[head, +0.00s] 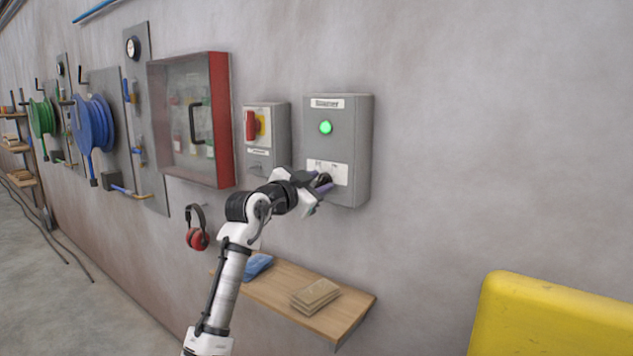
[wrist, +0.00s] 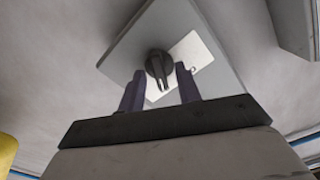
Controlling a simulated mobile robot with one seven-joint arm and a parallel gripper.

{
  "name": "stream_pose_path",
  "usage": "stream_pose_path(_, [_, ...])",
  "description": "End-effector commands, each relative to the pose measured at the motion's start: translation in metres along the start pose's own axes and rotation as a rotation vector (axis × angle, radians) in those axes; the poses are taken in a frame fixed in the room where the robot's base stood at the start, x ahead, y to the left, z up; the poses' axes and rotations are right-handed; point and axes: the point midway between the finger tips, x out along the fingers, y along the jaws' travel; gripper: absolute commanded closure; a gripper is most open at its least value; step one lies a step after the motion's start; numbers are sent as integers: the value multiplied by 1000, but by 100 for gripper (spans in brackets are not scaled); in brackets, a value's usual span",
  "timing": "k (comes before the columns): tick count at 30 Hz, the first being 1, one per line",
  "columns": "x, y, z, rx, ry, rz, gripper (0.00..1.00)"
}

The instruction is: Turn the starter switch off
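The starter box (head: 352,150) is a grey box on the wall with a label at its top and a lit green lamp (head: 325,127). Its black rotary switch (head: 323,181) sits low on a white plate and is partly hidden by my gripper in the head view. In the wrist view the black knob (wrist: 159,66) shows just beyond my fingertips, over the white plate (wrist: 190,58). My gripper (wrist: 160,80) is open, with one finger to each side of the knob's lower end. I cannot tell whether the fingers touch it.
A red-framed glass cabinet (head: 220,120) is further left. Red ear defenders (head: 197,238) hang below it. A wooden shelf (head: 265,293) juts out below my arm. A yellow object (head: 550,315) stands at lower right.

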Motion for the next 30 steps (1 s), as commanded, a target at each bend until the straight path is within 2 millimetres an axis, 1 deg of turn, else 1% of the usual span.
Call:
stream_pose_path(4, [0, 0, 0, 0, 0, 0, 66])
stream_pose_path(5, [0, 0, 0, 0, 0, 0, 69])
stream_pose_path(12, [0, 0, 0, 0, 0, 0, 100])
stream_pose_path(23, [0, 0, 0, -30, 0, 1, 100])
stream_pose_path(30, [0, 0, -1, -157, 1, 2, 100])
